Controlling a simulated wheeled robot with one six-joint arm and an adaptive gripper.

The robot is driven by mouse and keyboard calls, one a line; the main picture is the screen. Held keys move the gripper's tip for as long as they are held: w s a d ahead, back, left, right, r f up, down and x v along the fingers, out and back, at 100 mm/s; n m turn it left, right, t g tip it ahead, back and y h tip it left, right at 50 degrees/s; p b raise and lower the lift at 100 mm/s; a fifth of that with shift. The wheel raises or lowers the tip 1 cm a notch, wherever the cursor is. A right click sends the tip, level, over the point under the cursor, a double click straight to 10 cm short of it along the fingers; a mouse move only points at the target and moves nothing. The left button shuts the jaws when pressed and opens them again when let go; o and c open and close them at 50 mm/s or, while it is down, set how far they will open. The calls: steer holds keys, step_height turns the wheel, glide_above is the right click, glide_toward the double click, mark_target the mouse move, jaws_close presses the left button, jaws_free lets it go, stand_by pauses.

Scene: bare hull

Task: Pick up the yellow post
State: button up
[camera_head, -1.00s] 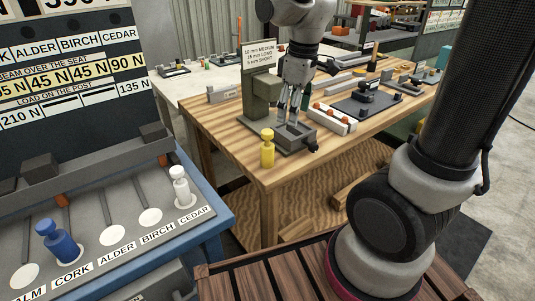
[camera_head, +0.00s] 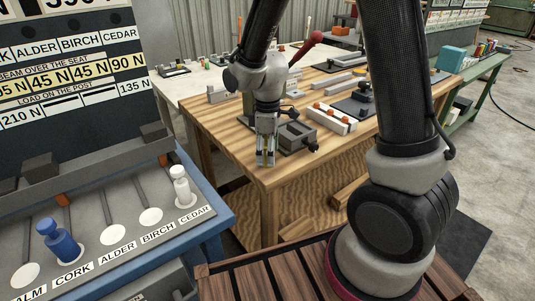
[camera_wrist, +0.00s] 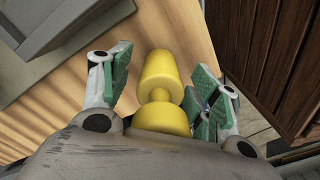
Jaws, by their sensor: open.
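The yellow post (camera_wrist: 163,82) stands on the wooden workbench near its front left corner. In the wrist view it lies between the green-padded fingers of my gripper (camera_wrist: 165,88), with gaps showing on both sides. In the head view my gripper (camera_head: 266,150) points down over the bench corner and its fingers hide most of the post, with only a trace of yellow between them. My gripper is open around the post and does not visibly grip it.
At left, a blue-edged stand holds a blue post (camera_head: 60,243) and a white post (camera_head: 181,186).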

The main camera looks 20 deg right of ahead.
jaws_close()
stand_by(0.3)
